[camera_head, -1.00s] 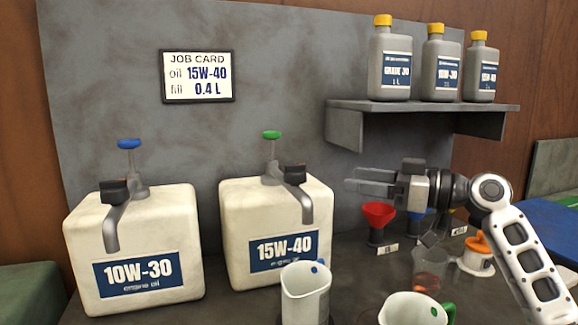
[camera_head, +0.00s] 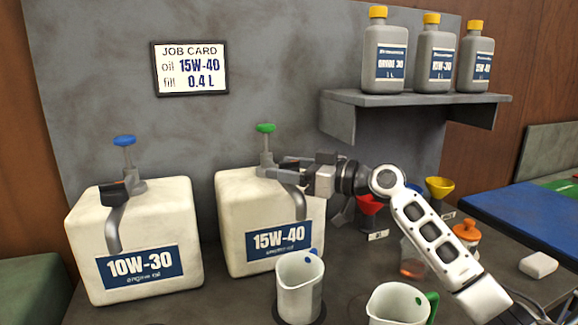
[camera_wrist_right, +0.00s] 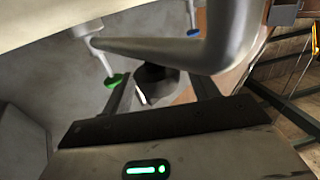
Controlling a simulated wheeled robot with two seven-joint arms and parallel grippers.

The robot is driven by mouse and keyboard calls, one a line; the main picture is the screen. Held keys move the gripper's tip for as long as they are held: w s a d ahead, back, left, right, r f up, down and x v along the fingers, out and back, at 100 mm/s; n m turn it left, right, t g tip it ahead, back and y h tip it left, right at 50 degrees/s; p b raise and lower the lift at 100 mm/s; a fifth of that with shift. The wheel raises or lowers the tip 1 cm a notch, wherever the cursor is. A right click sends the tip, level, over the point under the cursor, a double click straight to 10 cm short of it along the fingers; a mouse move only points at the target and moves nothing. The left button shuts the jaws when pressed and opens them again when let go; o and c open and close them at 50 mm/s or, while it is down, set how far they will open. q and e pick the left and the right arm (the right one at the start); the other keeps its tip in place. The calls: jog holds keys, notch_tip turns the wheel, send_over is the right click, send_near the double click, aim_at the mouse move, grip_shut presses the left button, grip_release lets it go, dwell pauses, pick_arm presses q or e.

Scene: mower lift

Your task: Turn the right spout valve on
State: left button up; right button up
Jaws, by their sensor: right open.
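The right container (camera_head: 236,205), a cream box labelled 15W-40, stands on the bench with a green-topped pump (camera_head: 265,128) and a grey curved spout (camera_head: 299,205). My right gripper (camera_head: 270,168) is at the top of this spout, its jaws open. In the right wrist view, a dark valve handle (camera_wrist_right: 155,78) shows between the two spread fingers, with the grey spout (camera_wrist_right: 195,52) across it. I cannot tell whether the fingers touch the handle. In the head view the gripper mostly hides the handle. My left gripper is not in view.
The left container (camera_head: 130,240), labelled 10W-30, has a blue-topped pump (camera_head: 124,141). A jug (camera_head: 299,285) stands below the right spout, with a green-handled jug (camera_head: 395,305) beside it. A shelf (camera_head: 420,99) with several bottles is above my right arm. Funnels (camera_head: 369,204) stand behind it.

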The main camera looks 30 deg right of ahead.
jog(key=c, duration=0.9)
jog(key=shift+c, duration=0.2)
